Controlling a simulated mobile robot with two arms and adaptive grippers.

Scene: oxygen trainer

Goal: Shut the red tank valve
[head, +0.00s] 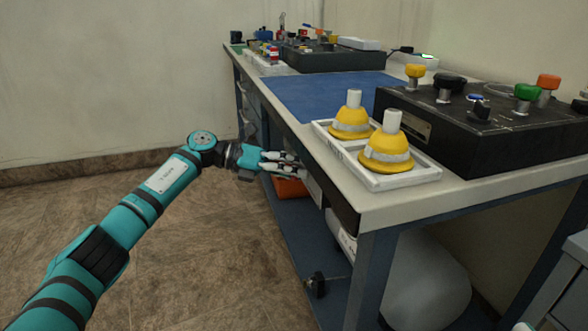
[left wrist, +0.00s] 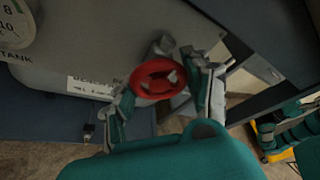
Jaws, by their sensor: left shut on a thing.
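In the head view my left gripper (head: 285,162) reaches under the front edge of the bench. The red valve cannot be made out clearly there.
The bench (head: 400,208) carries a white tray (head: 412,181) with two yellow, white-topped pieces, and a black box (head: 470,130) with coloured knobs. An orange object (head: 290,188) shows below my left gripper. A gauge (left wrist: 14,22) labelled TANK is at the wrist view's upper left.

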